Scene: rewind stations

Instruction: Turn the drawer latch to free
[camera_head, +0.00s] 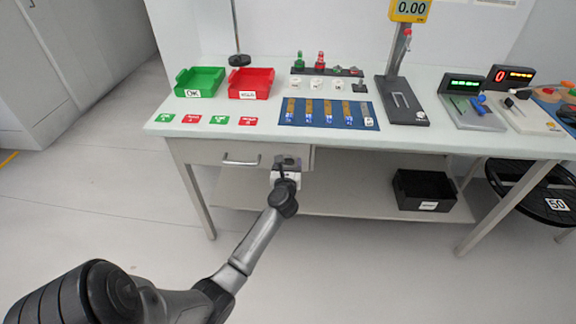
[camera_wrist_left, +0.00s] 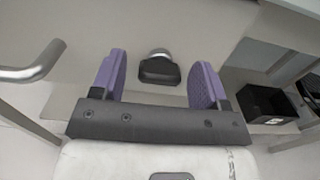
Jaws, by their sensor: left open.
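The drawer latch (camera_wrist_left: 159,69) is a dark, wide knob on a short silver stem on the pale drawer front. In the left wrist view it shows between the two purple fingers of my left gripper (camera_wrist_left: 159,80), which is open. There is a visible gap on each side of the latch; I cannot tell how deep it lies between the fingers. In the head view my left gripper (camera_head: 287,163) is at the right end of the drawer (camera_head: 222,153) and covers the latch. The drawer looks closed. My right gripper is in neither view.
The drawer handle (camera_head: 241,161) is a silver bar left of the latch. The table edge (camera_head: 400,148) runs just above. A black bin (camera_head: 424,190) stands on the lower shelf at right. Green (camera_head: 201,82) and red (camera_head: 251,83) trays stand on top. The floor in front is clear.

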